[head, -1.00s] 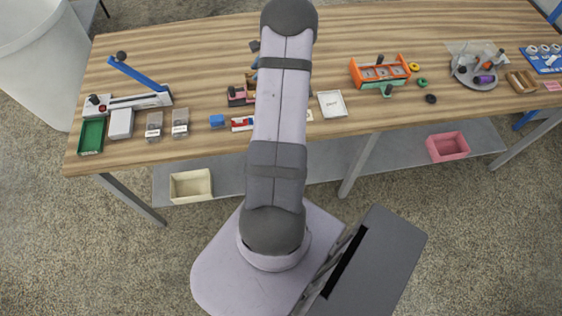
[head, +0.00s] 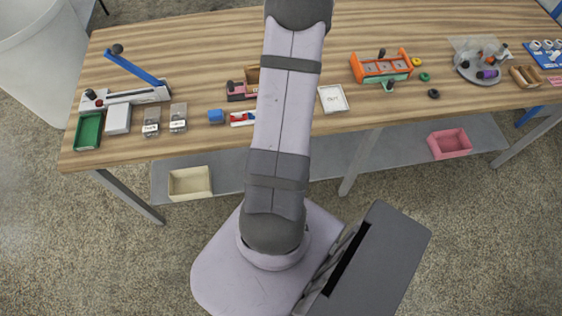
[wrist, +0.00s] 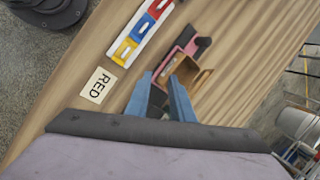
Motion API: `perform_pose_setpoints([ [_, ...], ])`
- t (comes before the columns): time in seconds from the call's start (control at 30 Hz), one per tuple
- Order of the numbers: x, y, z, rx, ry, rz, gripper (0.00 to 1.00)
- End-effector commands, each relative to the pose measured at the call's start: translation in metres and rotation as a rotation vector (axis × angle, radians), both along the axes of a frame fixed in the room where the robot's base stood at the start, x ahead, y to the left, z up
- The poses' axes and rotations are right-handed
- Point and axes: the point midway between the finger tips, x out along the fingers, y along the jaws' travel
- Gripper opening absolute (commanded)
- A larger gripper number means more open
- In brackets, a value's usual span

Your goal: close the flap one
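A small pink-maroon box with a dark knob and an open brown wooden section (wrist: 186,66) lies just beyond my fingertips in the wrist view. It also shows on the bench in the head view (head: 243,90), partly covered by my arm. No flap is clearly marked as one, and I cannot tell which panel of the box is the flap or its angle. My gripper (wrist: 161,77) has two blue fingers, apart with nothing between them, pointing at the box. I cannot tell whether they touch it. My gripper is hidden in the head view.
On the bench (head: 420,30) are a blue-levered device (head: 132,82), an orange rack (head: 381,68) and a round grey tray (head: 480,68). The bench's back middle is clear.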

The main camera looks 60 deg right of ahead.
Motion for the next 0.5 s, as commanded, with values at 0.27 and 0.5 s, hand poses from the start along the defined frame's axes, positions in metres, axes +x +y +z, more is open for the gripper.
perform_pose_setpoints([
  [0.27, -0.031, 0.029, -0.026, 0.004, 0.089, 0.149, 0.21],
  [0.5, -0.060, 0.057, -0.043, 0.021, 0.158, 0.275, 0.21],
])
